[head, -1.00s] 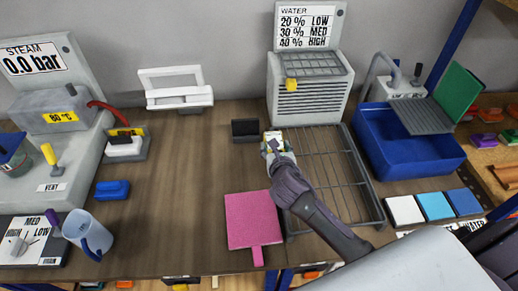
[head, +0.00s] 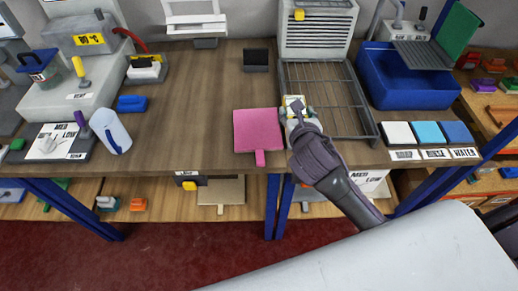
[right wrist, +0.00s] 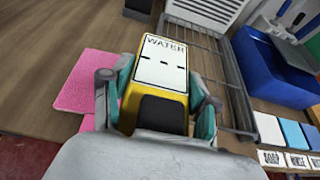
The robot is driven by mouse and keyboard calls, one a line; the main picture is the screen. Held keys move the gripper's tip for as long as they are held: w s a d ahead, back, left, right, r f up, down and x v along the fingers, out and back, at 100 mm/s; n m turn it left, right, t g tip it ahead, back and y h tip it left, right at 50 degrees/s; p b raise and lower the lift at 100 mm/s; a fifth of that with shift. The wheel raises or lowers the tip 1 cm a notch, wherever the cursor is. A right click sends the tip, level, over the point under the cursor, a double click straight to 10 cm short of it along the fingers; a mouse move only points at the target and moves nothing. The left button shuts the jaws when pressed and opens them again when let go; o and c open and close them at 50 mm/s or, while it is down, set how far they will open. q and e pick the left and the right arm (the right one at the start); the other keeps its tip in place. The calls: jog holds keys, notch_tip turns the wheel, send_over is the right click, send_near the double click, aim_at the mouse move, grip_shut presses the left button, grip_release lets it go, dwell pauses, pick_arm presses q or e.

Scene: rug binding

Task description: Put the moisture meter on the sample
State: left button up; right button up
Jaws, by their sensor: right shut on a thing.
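The moisture meter (right wrist: 158,75) is a yellow block with a white face marked "WATER" and a dark patch below it. My right gripper (right wrist: 158,98) is shut on it, with a finger on each side. In the head view the right gripper (head: 294,108) holds the meter (head: 293,101) over the near left part of the wire rack, just right of the pink sample. The pink sample (head: 257,130) lies flat on the table with a tab toward the front edge. It also shows left of the meter in the right wrist view (right wrist: 85,80). My left gripper is not in view.
A wire rack (head: 345,85) stands in front of a grey vented unit (head: 318,30). A blue basin (head: 405,85) and white and blue squares (head: 428,134) are on the right.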

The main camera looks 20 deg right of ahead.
jog(key=w+a+f, duration=0.4)
jog(key=w, duration=0.1)
jog(key=w+a+f, duration=0.2)
jog(key=w, duration=0.1)
jog(key=shift+w+a+f, duration=0.15)
jog(key=shift+a+f, duration=0.05)
jog(key=shift+a, duration=0.2)
jog(key=shift+w+a+f, duration=0.35)
jog(key=shift+w+a, duration=0.05)
notch_tip(320, 180, down, 3)
jog(key=shift+f, duration=0.5)
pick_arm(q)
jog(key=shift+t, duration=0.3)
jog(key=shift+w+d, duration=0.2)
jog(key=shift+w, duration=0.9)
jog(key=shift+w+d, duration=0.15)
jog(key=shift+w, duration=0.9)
pick_arm(e)
jog(key=shift+f, duration=0.15)
jog(key=o, duration=1.3)
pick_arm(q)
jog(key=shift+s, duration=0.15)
